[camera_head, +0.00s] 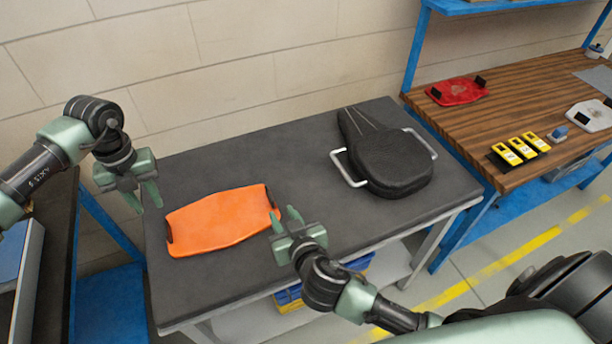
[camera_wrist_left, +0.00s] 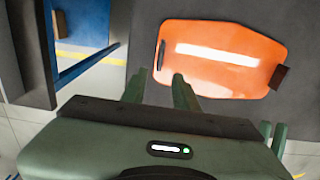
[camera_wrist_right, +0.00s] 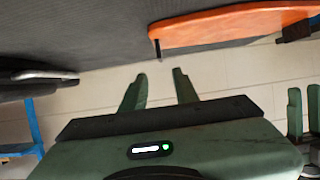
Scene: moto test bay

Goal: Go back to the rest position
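My left gripper (camera_head: 143,195) is open and empty, above the left edge of the dark table (camera_head: 330,240), left of an orange panel. The left wrist view shows its two fingers (camera_wrist_left: 158,90) apart with nothing between them. My right gripper (camera_head: 284,218) is open and empty, beside the right end of the orange panel. The right wrist view shows its fingers (camera_wrist_right: 160,90) apart and clear. The orange panel (camera_head: 222,222) with black end grips lies flat on the table, and it also shows in the left wrist view (camera_wrist_left: 225,55) and right wrist view (camera_wrist_right: 225,26).
A black motorcycle seat (camera_head: 390,160) with light side rails lies on the table's right part. A wooden bench (camera_head: 520,95) at the right holds a red panel (camera_head: 458,91), yellow devices (camera_head: 521,148) and a white panel (camera_head: 590,115). Blue and yellow bins are below the table.

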